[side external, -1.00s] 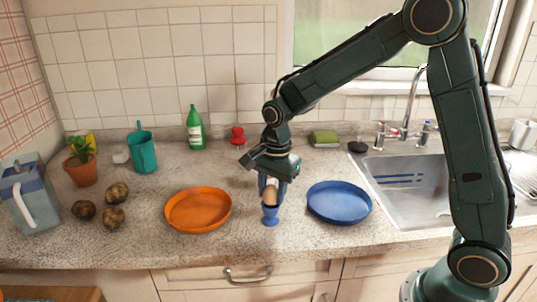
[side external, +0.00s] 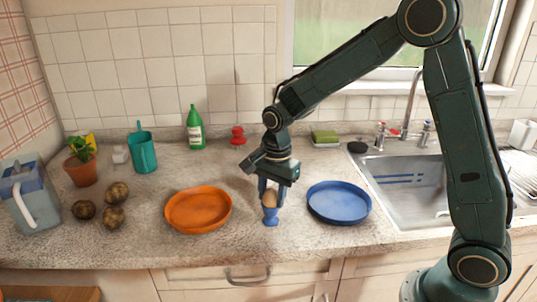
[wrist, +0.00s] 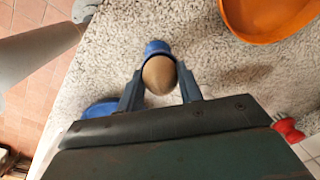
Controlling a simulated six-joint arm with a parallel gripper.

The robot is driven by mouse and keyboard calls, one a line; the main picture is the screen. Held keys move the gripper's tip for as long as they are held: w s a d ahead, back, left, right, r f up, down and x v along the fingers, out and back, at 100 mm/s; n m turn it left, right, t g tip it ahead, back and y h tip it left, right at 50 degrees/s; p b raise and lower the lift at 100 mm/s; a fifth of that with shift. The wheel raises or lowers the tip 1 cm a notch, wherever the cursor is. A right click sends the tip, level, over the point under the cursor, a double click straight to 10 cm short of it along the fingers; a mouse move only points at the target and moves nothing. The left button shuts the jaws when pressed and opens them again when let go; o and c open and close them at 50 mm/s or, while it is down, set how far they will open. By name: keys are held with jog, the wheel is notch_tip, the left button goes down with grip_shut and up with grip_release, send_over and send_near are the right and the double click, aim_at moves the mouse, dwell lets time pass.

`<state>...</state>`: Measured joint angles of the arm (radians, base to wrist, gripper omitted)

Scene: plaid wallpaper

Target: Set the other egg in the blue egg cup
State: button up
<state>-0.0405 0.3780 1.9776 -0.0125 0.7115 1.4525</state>
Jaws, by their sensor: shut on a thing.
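A brown egg (side external: 270,199) stands upright at the mouth of the blue egg cup (side external: 270,216), on the counter between the two plates. My gripper (side external: 271,193) points down from above, with its two fingers on either side of the egg, shut on it. In the wrist view the egg (wrist: 159,75) is between my fingertips (wrist: 160,90), and the blue egg cup (wrist: 157,47) shows just beyond it. The egg hides most of the cup there, so I cannot tell how firmly it is seated.
An orange plate (side external: 198,226) lies to the left and a blue plate (side external: 339,218) to the right, both close by. A red object (side external: 237,136) and a green bottle (side external: 195,128) stand near the wall. The sink (side external: 410,207) is at the right.

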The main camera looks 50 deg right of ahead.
aim_at(276, 194)
jog(key=o, duration=0.7)
jog(key=r, duration=0.9)
jog(key=s+r, duration=0.1)
jog(key=r, duration=0.3)
jog(key=shift+d+r, duration=0.1)
jog(key=shift+r, duration=0.3)
jog(key=shift+s, duration=0.1)
